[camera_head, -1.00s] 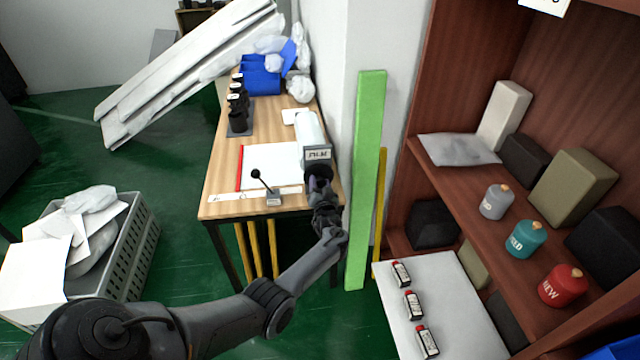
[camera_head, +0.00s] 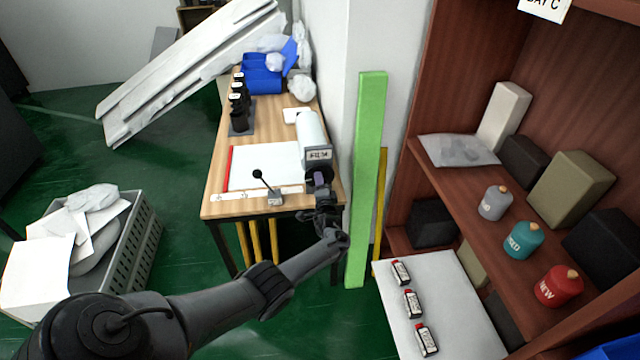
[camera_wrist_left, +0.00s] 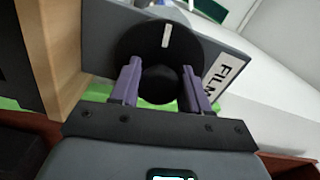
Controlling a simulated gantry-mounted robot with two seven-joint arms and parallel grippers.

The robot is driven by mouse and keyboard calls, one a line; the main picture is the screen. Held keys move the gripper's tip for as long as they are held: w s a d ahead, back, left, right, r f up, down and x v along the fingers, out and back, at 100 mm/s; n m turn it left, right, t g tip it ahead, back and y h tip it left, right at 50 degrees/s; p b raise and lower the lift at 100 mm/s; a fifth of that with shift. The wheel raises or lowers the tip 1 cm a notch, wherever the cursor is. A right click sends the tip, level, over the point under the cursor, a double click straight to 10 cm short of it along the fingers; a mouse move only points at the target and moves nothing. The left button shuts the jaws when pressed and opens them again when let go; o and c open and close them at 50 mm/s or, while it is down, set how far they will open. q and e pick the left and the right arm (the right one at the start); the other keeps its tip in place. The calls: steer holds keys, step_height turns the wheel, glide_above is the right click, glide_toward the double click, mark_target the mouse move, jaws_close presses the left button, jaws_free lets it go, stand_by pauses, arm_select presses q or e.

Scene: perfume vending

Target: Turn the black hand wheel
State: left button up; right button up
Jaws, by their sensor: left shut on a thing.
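The black hand wheel (camera_wrist_left: 140,42) is a round disc with a white mark near its top in the left wrist view. It sits on the front of a grey plate labelled FILM (camera_head: 318,155), at the end of a white roll (camera_head: 311,128) on the wooden table. My left gripper (camera_wrist_left: 160,88) has its two purple fingers on either side of the wheel's black central knob and is shut on it. In the head view my left gripper (camera_head: 320,190) is at the table's near right corner and hides most of the wheel. My right gripper is not in view.
A white sheet with a red edge (camera_head: 262,166) lies on the table beside a black-knobbed lever (camera_head: 258,174). A green post (camera_head: 366,180) stands close right of my left arm. Shelves (camera_head: 450,185) stand right; a grey crate (camera_head: 138,245) stands left.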

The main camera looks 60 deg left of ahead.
arm_select(q)
steer(key=m, duration=0.4)
steer(key=shift+r+m, duration=0.1)
steer(key=shift+m, duration=0.2)
stand_by(0.3)
steer(key=o, duration=1)
steer(key=shift+p, duration=0.3)
